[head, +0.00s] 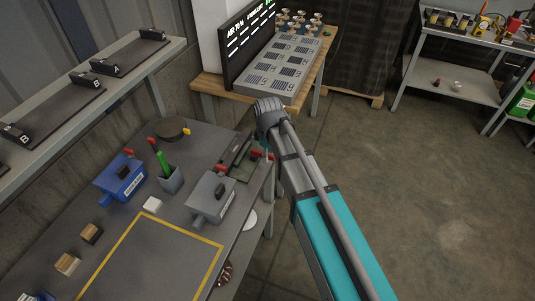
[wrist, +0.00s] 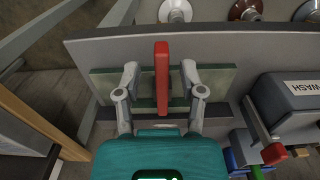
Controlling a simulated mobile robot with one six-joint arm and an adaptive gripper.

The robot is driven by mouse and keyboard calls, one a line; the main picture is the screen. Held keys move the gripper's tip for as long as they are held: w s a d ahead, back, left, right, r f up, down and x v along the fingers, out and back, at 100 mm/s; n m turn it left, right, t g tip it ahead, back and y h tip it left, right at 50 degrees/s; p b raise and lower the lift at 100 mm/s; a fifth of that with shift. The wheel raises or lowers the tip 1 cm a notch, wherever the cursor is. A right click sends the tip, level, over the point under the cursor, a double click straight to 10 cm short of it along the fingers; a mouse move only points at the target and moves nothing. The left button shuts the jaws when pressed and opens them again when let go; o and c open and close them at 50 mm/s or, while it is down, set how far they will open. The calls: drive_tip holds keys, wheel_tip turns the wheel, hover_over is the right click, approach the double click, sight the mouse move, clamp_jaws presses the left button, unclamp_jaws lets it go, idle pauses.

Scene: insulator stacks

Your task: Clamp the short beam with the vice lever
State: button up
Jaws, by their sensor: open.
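The red lever (wrist: 162,78) stands between my gripper's two fingers in the wrist view, over a flat green plate (wrist: 220,77). My gripper (wrist: 160,84) is open, with one finger on each side of the lever; I cannot tell whether either touches it. In the head view the dark green fixture (head: 238,160) is at the bench's right edge, with a red part (head: 270,156) beside my arm, which hides most of my gripper. I cannot make out the short beam with certainty.
A grey box marked WASH (wrist: 300,88) with a red-knobbed lever (wrist: 274,153) is close on the right in the wrist view. The bench also holds a blue box (head: 122,182), a pen cup (head: 171,180) and a yellow-bordered mat (head: 150,265). Open floor lies right.

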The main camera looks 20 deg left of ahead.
clamp_jaws()
drive_tip(key=shift+w+n, duration=0.2)
drive_tip(key=shift+n, duration=0.2)
idle(0.4)
unclamp_jaws()
idle(0.4)
